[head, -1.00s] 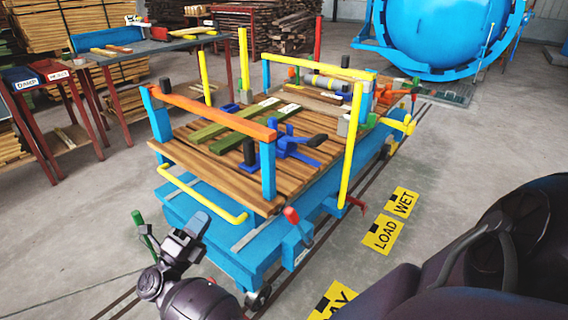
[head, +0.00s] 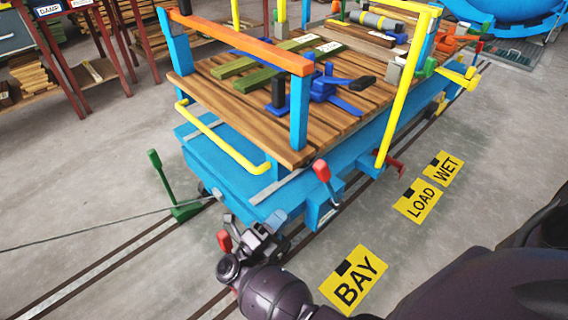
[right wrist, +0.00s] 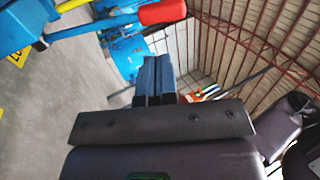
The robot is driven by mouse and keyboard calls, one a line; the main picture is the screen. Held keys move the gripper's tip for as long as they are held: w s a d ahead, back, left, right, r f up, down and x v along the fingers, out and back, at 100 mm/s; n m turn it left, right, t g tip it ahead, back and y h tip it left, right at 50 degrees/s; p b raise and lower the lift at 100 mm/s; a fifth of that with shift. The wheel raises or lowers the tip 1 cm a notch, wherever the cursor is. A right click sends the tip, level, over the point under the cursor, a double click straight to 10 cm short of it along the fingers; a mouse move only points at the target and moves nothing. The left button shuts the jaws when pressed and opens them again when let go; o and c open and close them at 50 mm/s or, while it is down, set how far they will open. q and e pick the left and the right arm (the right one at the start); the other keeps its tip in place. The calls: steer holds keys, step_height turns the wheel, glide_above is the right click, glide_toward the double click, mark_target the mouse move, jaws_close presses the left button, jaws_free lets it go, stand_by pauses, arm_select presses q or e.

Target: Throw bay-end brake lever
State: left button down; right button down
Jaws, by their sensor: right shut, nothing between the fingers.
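A red-handled lever (head: 322,170) stands tilted on a blue bracket at the near right corner of the blue trolley (head: 350,165). Another red handle (head: 224,240) shows beside my right wrist, its base hidden; I cannot tell which is the bay-end brake lever. My right gripper (head: 264,224) is shut and empty, in front of the trolley's near end, left of and below the corner lever. My left gripper is out of view.
A green lever (head: 154,160) stands on the floor left of the trolley, with a cable running left. The trolley carries timber and blue clamps (head: 325,88). Rails run under it. Yellow BAY (head: 353,280) and LOAD (head: 417,200) signs lie on open floor at right.

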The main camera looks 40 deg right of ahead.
mark_target(317, 175)
steer(key=x, duration=1)
steer(key=shift+p, duration=0.4)
steer(key=shift+x, duration=0.85)
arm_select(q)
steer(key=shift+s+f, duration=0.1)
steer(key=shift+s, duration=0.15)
